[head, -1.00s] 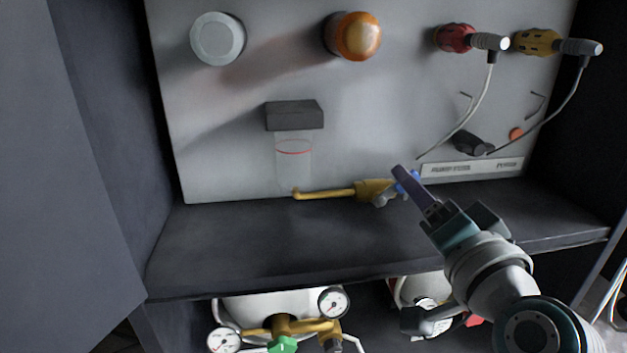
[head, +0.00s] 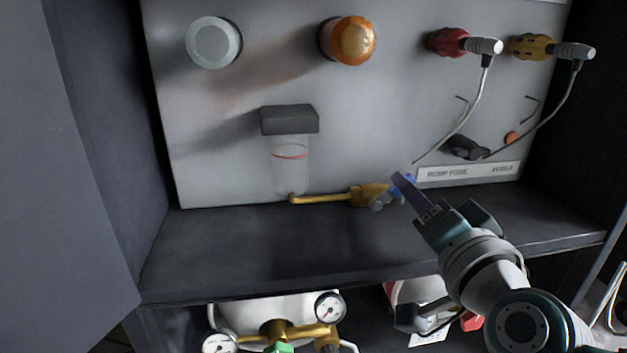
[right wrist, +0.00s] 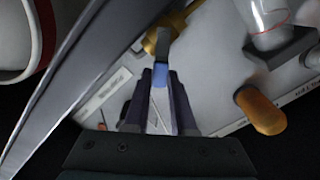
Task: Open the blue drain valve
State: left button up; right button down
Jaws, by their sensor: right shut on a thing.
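The brass drain pipe (head: 325,198) runs from under the clear bowl (head: 290,168) to a brass valve body (head: 369,193) low on the grey panel. The blue valve handle (head: 411,179) is at its right end, mostly hidden by my right gripper (head: 404,186). In the right wrist view the blue handle (right wrist: 161,76) lies between the fingers of my right gripper (right wrist: 162,85), which is shut on it. The brass valve body (right wrist: 157,42) is just beyond the fingertips. My left gripper is not in view.
The dark shelf (head: 240,245) below the valve is clear. Red (head: 449,42) and yellow (head: 530,45) connectors with cables hang at upper right. An orange knob (head: 352,41) and a grey knob (head: 214,43) stick out above. Gauges (head: 329,307) and brass fittings sit under the shelf.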

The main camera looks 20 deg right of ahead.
jog(key=shift+d+f+m, duration=0.3)
jog(key=shift+f+m, duration=0.1)
jog(key=shift+m, duration=0.7)
jog(key=m, duration=0.2)
jog(key=f+m, duration=0.1)
jog(key=shift+s+d+b, duration=0.1)
jog(key=shift+d+b, duration=0.15)
jog(key=shift+b, duration=0.05)
jog(key=c, duration=0.7)
grip_release()
jog(key=shift+c, duration=0.2)
